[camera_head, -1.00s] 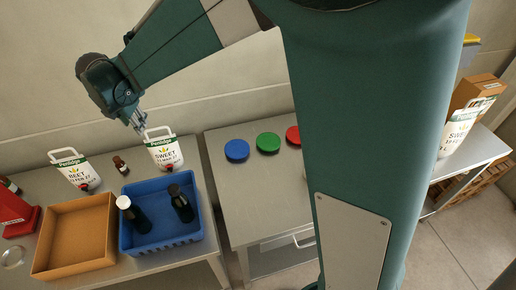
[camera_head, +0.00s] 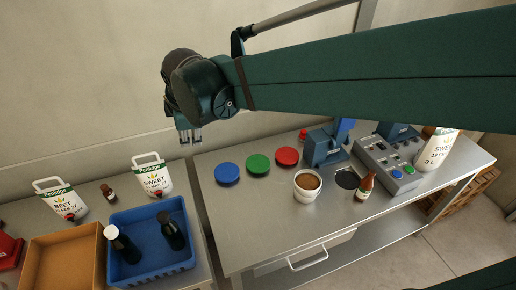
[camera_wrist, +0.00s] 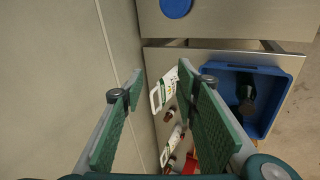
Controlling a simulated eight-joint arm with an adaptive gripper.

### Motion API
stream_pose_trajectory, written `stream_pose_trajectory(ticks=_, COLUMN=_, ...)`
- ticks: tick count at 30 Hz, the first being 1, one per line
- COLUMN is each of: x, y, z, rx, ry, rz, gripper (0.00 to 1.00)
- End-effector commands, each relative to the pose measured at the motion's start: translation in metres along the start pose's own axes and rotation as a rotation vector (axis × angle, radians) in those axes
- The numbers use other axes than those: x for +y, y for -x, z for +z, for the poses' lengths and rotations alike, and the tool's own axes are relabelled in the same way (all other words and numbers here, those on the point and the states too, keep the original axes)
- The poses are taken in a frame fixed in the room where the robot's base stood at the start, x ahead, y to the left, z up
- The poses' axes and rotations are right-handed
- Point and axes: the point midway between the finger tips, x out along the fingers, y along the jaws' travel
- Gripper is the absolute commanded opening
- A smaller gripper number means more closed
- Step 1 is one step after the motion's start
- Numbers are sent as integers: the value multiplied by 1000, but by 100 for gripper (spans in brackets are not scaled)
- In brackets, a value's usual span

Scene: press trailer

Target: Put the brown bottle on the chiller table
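Two brown bottles show in the head view. A small brown bottle (camera_head: 108,192) with a white label stands on the left table between two white jugs. A taller brown bottle (camera_head: 366,186) with a label stands on the right-hand metal table (camera_head: 240,215), right of a white pot. Nothing marks either table as the chiller table. My gripper (camera_head: 190,137) hangs near the wall, above the back of the tables, apart from both bottles. In the wrist view my gripper (camera_wrist: 160,125) has its fingers wide apart with nothing held between them.
Left table: blue crate (camera_head: 112,262) holding two dark bottles, orange tray (camera_head: 35,252), jugs (camera_head: 153,177) (camera_head: 60,202). Right table: blue (camera_head: 228,174), green (camera_head: 258,164) and red (camera_head: 287,156) discs, white pot (camera_head: 307,189), blue machine (camera_head: 324,148), button box (camera_head: 387,164). Its front left is clear.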

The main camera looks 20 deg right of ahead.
Motion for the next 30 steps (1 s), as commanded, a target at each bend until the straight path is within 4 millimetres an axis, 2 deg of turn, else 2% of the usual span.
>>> stream_pose_trajectory(ticks=3, x=-13, y=13, z=26, rx=1, ry=-129, rz=11, gripper=31)
stream_pose_trajectory(ticks=15, x=-61, y=48, z=100, rx=11, ry=-574, rz=51, gripper=31)
stream_pose_trajectory(ticks=30, x=-136, y=72, z=173, rx=42, ry=-1125, rz=107, gripper=31)
